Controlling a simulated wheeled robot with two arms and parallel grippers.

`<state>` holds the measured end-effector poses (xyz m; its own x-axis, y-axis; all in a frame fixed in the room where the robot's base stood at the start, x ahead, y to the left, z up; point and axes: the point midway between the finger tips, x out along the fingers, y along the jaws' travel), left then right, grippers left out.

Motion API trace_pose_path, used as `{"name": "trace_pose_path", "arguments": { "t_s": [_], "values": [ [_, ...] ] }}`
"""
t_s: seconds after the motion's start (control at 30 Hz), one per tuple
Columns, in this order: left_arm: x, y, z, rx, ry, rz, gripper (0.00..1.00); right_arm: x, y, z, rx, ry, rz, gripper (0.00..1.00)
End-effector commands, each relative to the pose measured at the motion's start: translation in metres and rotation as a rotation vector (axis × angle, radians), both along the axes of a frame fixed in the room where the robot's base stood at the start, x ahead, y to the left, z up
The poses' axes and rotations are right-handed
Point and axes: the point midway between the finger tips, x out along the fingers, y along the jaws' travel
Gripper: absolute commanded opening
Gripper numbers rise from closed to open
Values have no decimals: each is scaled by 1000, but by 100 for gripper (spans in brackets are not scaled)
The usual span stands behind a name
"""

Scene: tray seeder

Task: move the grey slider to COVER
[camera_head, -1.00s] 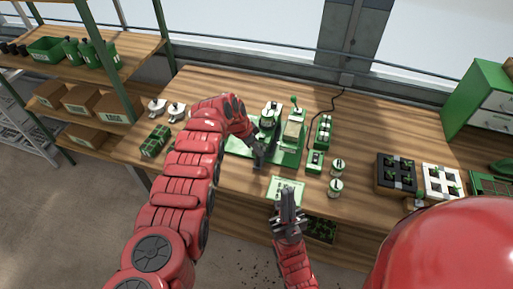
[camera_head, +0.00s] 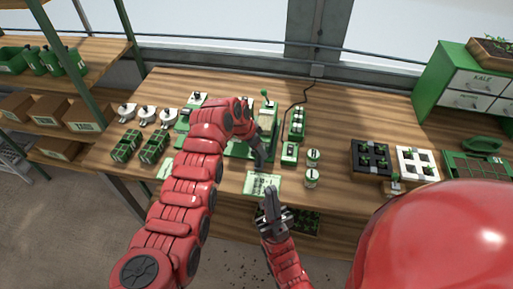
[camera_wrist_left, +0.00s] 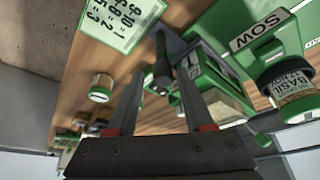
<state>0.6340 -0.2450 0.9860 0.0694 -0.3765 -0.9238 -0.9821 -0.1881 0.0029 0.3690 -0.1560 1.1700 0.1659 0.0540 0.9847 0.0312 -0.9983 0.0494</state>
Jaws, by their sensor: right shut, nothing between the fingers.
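The green seeder (camera_head: 236,150) stands mid-table, partly hidden behind my left arm in the head view. In the left wrist view a green part of it carries a SOW label (camera_wrist_left: 264,30). My left gripper (camera_head: 261,158) is at its front right. In the left wrist view its fingers (camera_wrist_left: 160,78) are apart, with a dark grey post (camera_wrist_left: 161,65) showing between them; I cannot tell whether this is the grey slider or whether they touch it. No COVER mark is readable. My right gripper (camera_head: 269,200) is shut and empty in front of the printed card (camera_head: 262,184).
A basil jar (camera_wrist_left: 292,82) is by the SOW part. Small jars (camera_head: 312,177) stand right of the seeder. A black seedling tray (camera_head: 357,171) and a white one (camera_head: 406,169) lie further right. Green seedling packs (camera_head: 125,146) are at the left. The table between jars and trays is clear.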

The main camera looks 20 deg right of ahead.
Motion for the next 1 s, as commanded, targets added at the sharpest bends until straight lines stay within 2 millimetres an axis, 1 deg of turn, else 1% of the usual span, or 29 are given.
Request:
{"name": "trace_pose_path", "arguments": {
  "t_s": [0.4,0.47,0.57,0.67,0.77,0.87,0.9,1.0],
  "values": [
    [1,2,2,0,-1,2,61,0,0,-1,0,0,0,0],
    [2,3,4,-1,-3,2,61,0,0,-3,0,0,0,0],
    [2,6,13,-4,-6,3,61,0,0,-7,0,0,0,0],
    [1,11,25,-4,-8,3,61,0,0,-12,0,0,0,0],
    [0,19,43,-4,-9,4,61,0,0,-23,0,0,0,0],
    [-2,29,66,-4,-8,3,61,0,0,-33,0,0,0,0],
    [-3,33,76,-5,-11,4,61,0,0,-38,0,0,0,0],
    [-5,44,106,-3,-9,4,61,0,0,-37,0,0,0,0]
  ]
}}
